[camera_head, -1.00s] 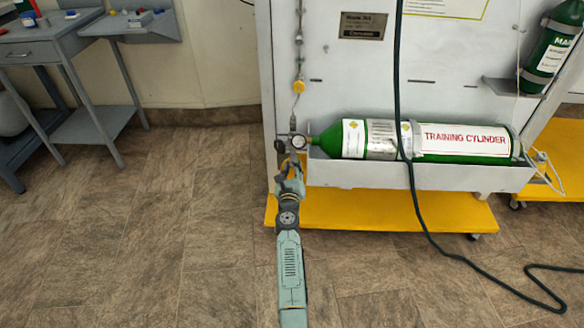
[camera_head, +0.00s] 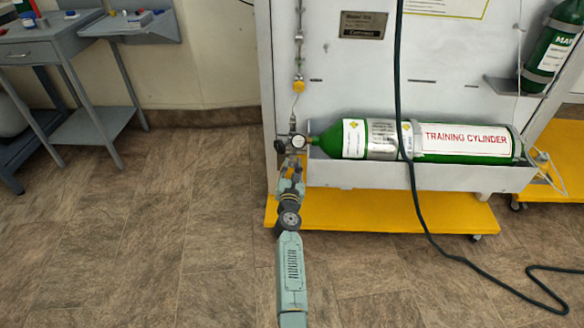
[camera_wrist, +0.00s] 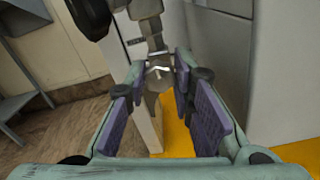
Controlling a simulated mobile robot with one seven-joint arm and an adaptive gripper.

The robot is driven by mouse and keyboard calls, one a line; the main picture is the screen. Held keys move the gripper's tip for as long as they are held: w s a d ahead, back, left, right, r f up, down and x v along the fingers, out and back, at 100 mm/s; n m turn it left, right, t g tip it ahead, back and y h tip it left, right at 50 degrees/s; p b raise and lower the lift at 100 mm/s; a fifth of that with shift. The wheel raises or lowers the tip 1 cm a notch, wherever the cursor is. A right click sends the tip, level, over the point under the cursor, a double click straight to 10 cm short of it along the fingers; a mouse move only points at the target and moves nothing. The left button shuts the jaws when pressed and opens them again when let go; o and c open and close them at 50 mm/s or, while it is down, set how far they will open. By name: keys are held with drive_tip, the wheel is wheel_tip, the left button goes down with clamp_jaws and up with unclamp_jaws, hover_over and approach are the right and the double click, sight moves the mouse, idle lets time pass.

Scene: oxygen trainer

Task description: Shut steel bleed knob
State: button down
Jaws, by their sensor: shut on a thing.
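The steel bleed knob (camera_wrist: 158,78) is a small grey metal piece below the regulator fittings in the wrist view. My gripper (camera_wrist: 160,72) has its purple-padded fingers on either side of it, closed on it near the fingertips. In the head view my gripper (camera_head: 292,164) is just below the regulator's round gauge (camera_head: 298,142), at the neck end of the green training cylinder (camera_head: 465,141). The knob is too small and too covered by my gripper to make out there. How far it is turned cannot be told.
A black knob (camera_head: 280,146) is left of the gauge; a large dark round part (camera_wrist: 90,14) is close above my fingers. The cylinder lies in a grey tray (camera_head: 420,177) above a yellow base (camera_head: 390,213). A dark green hose (camera_head: 415,200) hangs in front.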

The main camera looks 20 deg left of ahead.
idle(0.3)
drive_tip(key=c, duration=1.4)
unclamp_jaws()
